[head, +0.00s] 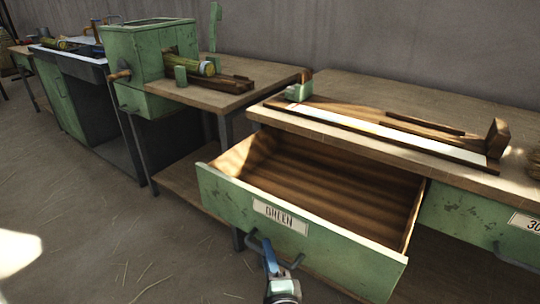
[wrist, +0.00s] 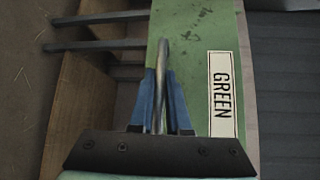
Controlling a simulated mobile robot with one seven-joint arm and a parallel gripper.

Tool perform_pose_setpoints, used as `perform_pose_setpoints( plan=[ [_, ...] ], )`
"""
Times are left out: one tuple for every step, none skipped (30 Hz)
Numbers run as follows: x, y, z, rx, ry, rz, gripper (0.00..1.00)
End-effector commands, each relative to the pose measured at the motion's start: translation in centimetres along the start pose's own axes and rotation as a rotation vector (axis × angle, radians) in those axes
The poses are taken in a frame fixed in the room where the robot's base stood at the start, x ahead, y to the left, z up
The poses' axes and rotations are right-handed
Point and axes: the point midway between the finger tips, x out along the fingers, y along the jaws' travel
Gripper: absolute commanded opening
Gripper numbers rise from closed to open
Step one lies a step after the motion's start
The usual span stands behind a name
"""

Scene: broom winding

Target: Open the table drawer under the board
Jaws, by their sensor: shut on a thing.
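The green table drawer (head: 290,228), labelled GREEN, is pulled well out from under the table that carries the board. Its inside shows as bare, empty wood. The board (head: 380,135), with a white strip, lies on the tabletop above it. My gripper (head: 268,258) is at the drawer front, its blue fingers shut on the metal drawer handle (head: 252,240). In the wrist view the handle (wrist: 162,65) stands between the two blue fingers (wrist: 160,105), beside the GREEN label.
A second green drawer (head: 480,222) at the right, with its own handle, is closed. A green machine (head: 152,65) with a crank stands on the table to the left. The floor (head: 100,235) in front at left is clear apart from straw bits.

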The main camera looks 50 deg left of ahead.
Motion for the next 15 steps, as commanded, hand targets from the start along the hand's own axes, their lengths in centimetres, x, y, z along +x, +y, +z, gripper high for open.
perform_pose_setpoints(
  plan=[
    [-0.05,-0.01,-0.08,0.000,0.002,-0.001,0.00],
    [-0.05,-0.01,-0.09,0.000,0.002,-0.001,0.00],
    [-0.04,-0.01,-0.09,0.000,0.002,-0.001,0.00],
    [-0.04,-0.01,-0.09,0.000,0.002,-0.001,0.00],
    [-0.04,-0.01,-0.10,0.000,0.002,-0.001,0.00],
    [-0.04,-0.01,-0.10,0.000,0.002,-0.001,0.00],
    [-0.03,-0.01,-0.10,0.001,0.002,-0.001,0.00],
    [-0.03,-0.02,-0.11,0.000,0.002,-0.001,0.00],
    [-0.03,-0.02,-0.11,0.000,0.002,-0.001,0.22],
    [-0.03,-0.02,-0.11,0.000,0.002,-0.001,0.27],
    [-0.02,-0.02,-0.10,0.000,0.002,-0.001,0.33],
    [-0.02,-0.02,-0.09,0.000,0.002,-0.001,0.40],
    [-0.01,-0.02,-0.09,0.000,0.002,-0.001,0.44],
    [-0.01,-0.02,-0.08,0.000,0.002,-0.001,0.44],
    [-0.01,-0.02,-0.07,0.000,0.002,-0.001,0.44]
  ],
)
